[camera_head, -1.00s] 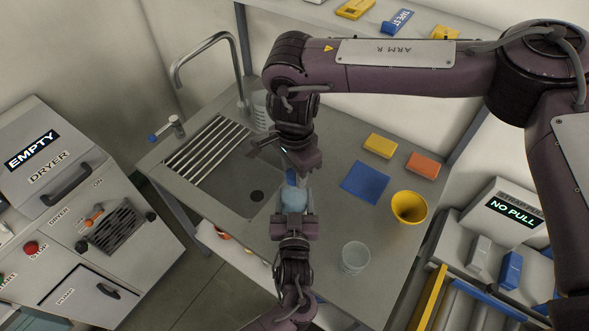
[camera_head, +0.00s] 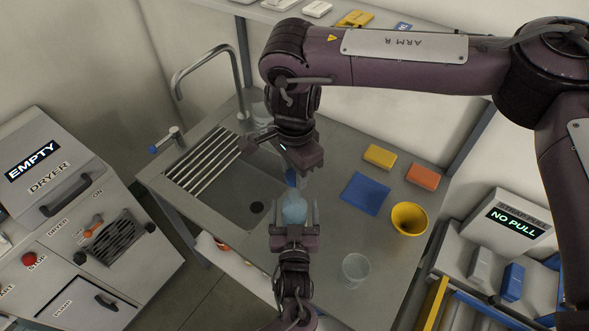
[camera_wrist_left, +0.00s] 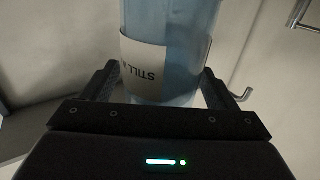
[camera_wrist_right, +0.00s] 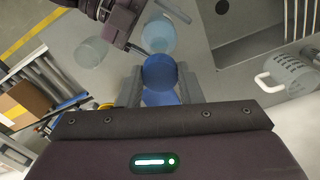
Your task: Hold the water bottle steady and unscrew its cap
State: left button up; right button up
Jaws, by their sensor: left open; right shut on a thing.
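The pale blue water bottle (camera_head: 294,211) stands at the front of the steel counter, between the spread fingers of my open left gripper (camera_head: 296,205). In the left wrist view the bottle (camera_wrist_left: 172,80) has a white label reading "STILL", upside down, with the fingers on either side. My right gripper (camera_head: 292,172) comes from above and is shut on the blue cap (camera_head: 290,178). The cap (camera_wrist_right: 160,72) also shows between the fingers in the right wrist view. I cannot tell whether the cap is still threaded on the bottle.
The sink (camera_head: 240,190) with a faucet (camera_head: 180,80) is left. A clear jug (camera_wrist_right: 287,75) stands near the sink.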

aim_at(294, 175)
notch_tip(294, 175, down, 3)
jog(key=b, duration=0.3)
pick_arm(q)
jog(key=s, duration=1.2)
pick_arm(e)
jog(key=shift+f, duration=0.1)
